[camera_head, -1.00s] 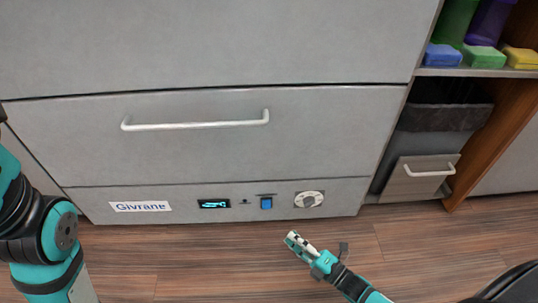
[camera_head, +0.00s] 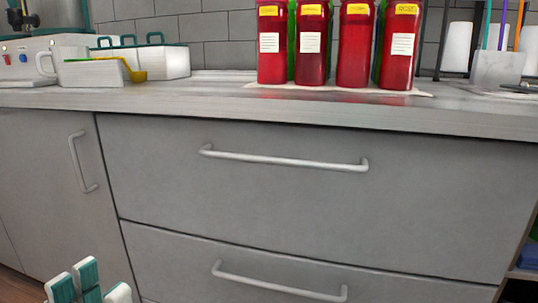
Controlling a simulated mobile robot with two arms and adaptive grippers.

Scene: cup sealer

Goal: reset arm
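The tips of my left gripper (camera_head: 88,284), in teal and white, show at the bottom left of the head view, in front of the grey cabinet. The tips stand close together, and the rest of the gripper is cut off by the frame edge. I cannot tell how far apart its fingers are. No object shows at the visible tips. My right gripper is not in view.
Grey drawers with bar handles (camera_head: 284,159) fill the front below the counter (camera_head: 210,98). Several red bottles (camera_head: 312,45) stand on it at the back. A white box (camera_head: 155,64) and a machine (camera_head: 30,55) are at the left, a utensil holder (camera_head: 497,68) at the right.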

